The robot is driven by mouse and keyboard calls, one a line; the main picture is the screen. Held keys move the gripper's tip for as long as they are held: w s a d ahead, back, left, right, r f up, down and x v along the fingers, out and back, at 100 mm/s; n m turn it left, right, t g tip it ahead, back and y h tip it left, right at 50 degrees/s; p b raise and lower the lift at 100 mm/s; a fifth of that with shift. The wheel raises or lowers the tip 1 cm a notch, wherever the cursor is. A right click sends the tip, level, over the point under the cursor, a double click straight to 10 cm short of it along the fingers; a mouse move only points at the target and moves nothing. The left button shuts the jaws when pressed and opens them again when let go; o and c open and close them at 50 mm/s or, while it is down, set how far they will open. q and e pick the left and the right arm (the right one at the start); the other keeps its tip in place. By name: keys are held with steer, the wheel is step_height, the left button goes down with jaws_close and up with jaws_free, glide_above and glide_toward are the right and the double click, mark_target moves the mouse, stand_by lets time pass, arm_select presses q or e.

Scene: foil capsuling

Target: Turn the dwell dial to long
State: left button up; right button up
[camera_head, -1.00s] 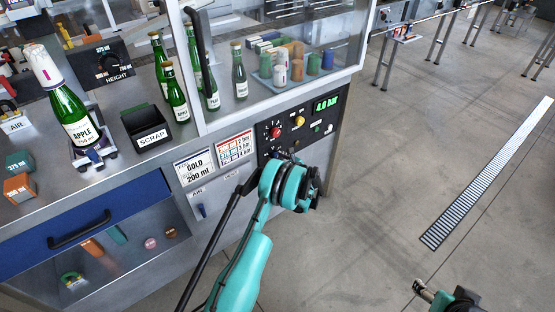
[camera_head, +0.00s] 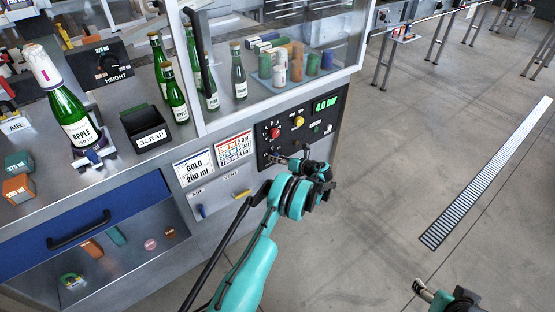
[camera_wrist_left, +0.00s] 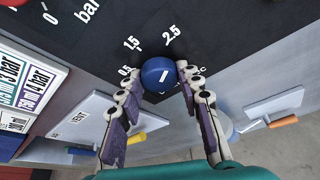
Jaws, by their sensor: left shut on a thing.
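The blue dwell dial (camera_wrist_left: 157,72) shows in the left wrist view on the black control panel (camera_wrist_left: 110,40). The marks 0.5, 1.5 and 2.5 stand around it, and a short white line on its face slants up and right. My left gripper (camera_wrist_left: 160,80) is shut on the dial, one finger on each side. In the head view my left gripper (camera_head: 277,160) is at the lower part of the panel and the dial is hard to make out there. My right gripper (camera_head: 425,291) is at the lower right, away from the station, its jaws unclear.
Below left are a blue-handled AIR valve (camera_head: 201,210) and a yellow-handled VENT valve (camera_head: 243,194). The floor to the right is open.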

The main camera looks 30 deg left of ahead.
stand_by(0.3)
arm_select(q)
steer(key=o, duration=1.1)
steer(key=shift+o, duration=0.2)
steer(key=v, duration=1.2)
steer(key=shift+f, duration=0.1)
